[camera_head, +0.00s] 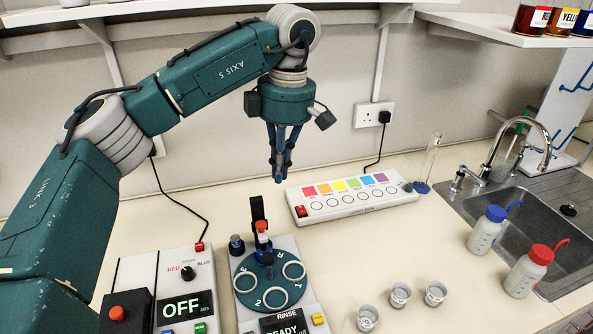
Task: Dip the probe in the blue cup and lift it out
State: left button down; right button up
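My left gripper (281,172) hangs above the bench in front of the wall, fingers pointing down, with nothing visible in it. The fingertips look close together, but the angle does not show whether they are shut. Three small pale cups (367,319), (400,295), (435,293) stand at the front centre. None looks clearly blue, and their contents are unclear. A small upright piece with an orange-red top (263,240), possibly the probe, stands on the round teal plate of the rinse unit (251,291). My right gripper is not in view.
A white light box (350,200) with coloured squares lies behind. A meter reading OFF (185,308) stands front left. A glass cylinder (429,165), blue-capped bottle (487,230), red-capped bottle (528,270) and sink (545,225) are right. Bench between the light box and cups is clear.

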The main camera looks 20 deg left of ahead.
aim_at(261, 226)
jog(key=k+l, duration=0.3)
jog(key=k, duration=0.15)
jog(key=k+l, duration=0.3)
jog(key=k, duration=0.2)
jog(key=k+l, duration=0.25)
jog(key=k, duration=0.2)
